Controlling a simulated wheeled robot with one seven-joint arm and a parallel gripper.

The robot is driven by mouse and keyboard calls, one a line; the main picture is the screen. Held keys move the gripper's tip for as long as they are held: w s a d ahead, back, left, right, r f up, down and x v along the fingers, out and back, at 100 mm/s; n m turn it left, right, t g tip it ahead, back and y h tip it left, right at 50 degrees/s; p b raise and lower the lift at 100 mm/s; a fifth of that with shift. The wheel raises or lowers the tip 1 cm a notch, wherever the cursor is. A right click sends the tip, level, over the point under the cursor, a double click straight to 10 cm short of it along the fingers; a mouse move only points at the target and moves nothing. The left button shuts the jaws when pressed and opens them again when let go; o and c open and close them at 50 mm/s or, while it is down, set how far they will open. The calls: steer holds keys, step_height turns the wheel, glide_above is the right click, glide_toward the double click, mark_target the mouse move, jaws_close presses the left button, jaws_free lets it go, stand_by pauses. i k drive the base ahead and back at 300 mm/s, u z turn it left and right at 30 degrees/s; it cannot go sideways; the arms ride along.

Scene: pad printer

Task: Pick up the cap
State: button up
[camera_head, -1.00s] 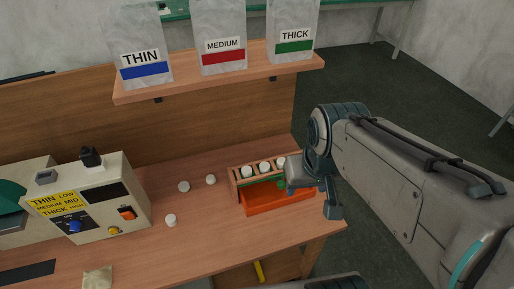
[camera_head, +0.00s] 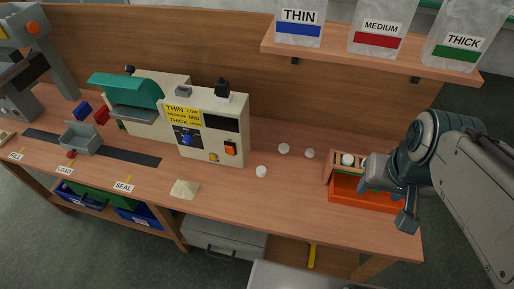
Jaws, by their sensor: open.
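Three small white round pieces that look like caps lie loose on the wooden bench: a left one (camera_head: 261,171), a middle one (camera_head: 284,148) and a right one (camera_head: 309,153). Another white cap-like piece (camera_head: 347,159) sits in a wooden rack (camera_head: 328,167) behind the orange tray (camera_head: 345,191). My gripper (camera_head: 384,204) is open over the orange tray, to the right of the loose pieces and apart from them. It hides the right part of the rack and part of the tray. I cannot see anything between the fingers.
A control box (camera_head: 212,130) with knobs stands left of the loose pieces. A cloth-like beige square (camera_head: 185,189) lies on the bench front. A shelf (camera_head: 370,62) with THIN, MEDIUM and THICK bags overhangs the back. The bench in front of the loose pieces is clear.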

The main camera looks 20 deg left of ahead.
mark_target(261, 171)
steer(key=z, duration=0.4)
steer(key=k, duration=0.5)
steer(key=z, duration=0.75)
steer(key=i, duration=0.55)
steer(key=u, duration=2.3)
